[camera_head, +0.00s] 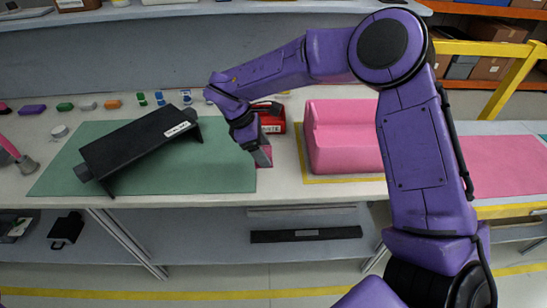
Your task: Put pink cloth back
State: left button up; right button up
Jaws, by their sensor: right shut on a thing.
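My right gripper (263,154) points down over the right end of the green mat, near the front edge of the table. It is shut on a small pink piece, apparently the pink cloth (266,150), which is mostly hidden by the fingers. My left gripper does not show.
A black dashboard module (140,145) lies at a slant on the green mat (215,165). A red labelled container (272,122) stands behind the gripper. Small coloured items line the back left. A pink mat (500,165) covers the table at right. A pink-handled tool (10,150) is at far left.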

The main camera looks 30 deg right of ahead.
jog(key=d+f, duration=0.1)
jog(key=d+f+p, duration=0.1)
jog(key=f, duration=0.1)
jog(key=d+f, duration=0.1)
jog(key=f, duration=0.1)
jog(key=shift+w+d+p, duration=0.3)
jog(key=shift+w+d, duration=0.1)
notch_tip(320, 180, down, 3)
jog(key=shift+r, duration=0.1)
jog(key=shift+f, duration=0.4)
jog(key=o, duration=1)
jog(key=shift+r, duration=0.1)
